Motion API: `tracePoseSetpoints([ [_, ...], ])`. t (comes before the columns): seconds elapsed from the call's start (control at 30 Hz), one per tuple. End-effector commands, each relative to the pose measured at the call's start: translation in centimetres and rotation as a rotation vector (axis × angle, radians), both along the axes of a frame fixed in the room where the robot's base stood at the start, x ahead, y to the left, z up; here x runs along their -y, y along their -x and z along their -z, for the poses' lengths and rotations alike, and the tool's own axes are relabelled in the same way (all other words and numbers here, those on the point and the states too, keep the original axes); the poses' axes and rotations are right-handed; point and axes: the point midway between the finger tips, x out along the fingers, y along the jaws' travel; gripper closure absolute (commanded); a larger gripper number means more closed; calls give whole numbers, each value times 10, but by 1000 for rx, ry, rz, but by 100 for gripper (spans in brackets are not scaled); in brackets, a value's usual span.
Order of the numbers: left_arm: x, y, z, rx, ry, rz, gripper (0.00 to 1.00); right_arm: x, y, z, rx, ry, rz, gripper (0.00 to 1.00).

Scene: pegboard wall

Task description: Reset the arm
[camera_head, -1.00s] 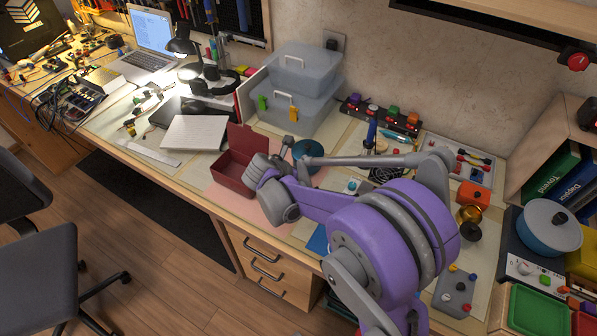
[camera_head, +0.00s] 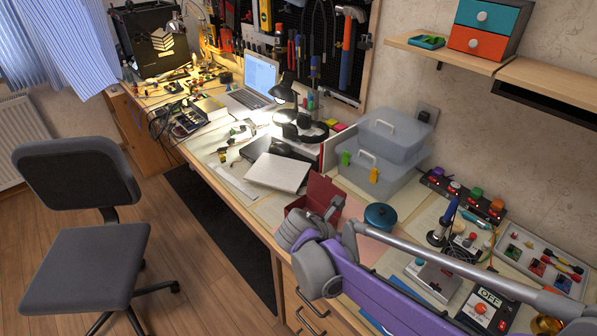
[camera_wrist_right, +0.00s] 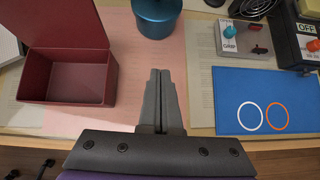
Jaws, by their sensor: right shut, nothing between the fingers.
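My right arm comes in from the lower right of the head view. Its gripper (camera_head: 333,208) is by the dark red open box (camera_head: 297,205) at the desk's front edge, and my wrist hides part of the box. In the right wrist view my right gripper (camera_wrist_right: 160,75) is shut, with its two grey fingers together and nothing between them. It points over the pink mat (camera_wrist_right: 118,60), between the empty red box (camera_wrist_right: 75,80) on the left and a blue sheet with two rings (camera_wrist_right: 262,100) on the right. My left gripper is not in view.
A teal lidded pot (camera_head: 380,217) stands beyond my gripper. Clear stacked bins (camera_head: 390,150) stand by the wall. Switch panels (camera_head: 540,258) and a grey control box (camera_head: 432,281) lie to the right. An office chair (camera_head: 80,215) stands on the floor at left.

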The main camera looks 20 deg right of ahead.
Motion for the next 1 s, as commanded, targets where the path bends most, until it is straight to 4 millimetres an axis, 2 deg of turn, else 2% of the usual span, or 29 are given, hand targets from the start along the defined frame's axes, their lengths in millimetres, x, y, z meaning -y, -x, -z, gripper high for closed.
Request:
tracePoseSetpoints([
  [0.17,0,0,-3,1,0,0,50,-2,6,-3,33,-33,31,100],
  [0.27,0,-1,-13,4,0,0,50,-8,25,-12,135,-142,139,100],
  [0.37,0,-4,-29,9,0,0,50,-22,56,-23,301,-329,339,100],
  [0.5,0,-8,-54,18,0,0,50,-50,104,-36,543,-644,730,100],
  [0.6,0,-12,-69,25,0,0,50,-70,131,-43,673,-845,1023,100],
  [0.8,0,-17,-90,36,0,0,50,-100,161,-50,804,-1110,1475,100],
  [0.9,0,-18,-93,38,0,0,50,-106,167,-50,823,-1166,1589,100],
  [1.0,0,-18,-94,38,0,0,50,-108,169,-49,830,-1184,1631,100],
])
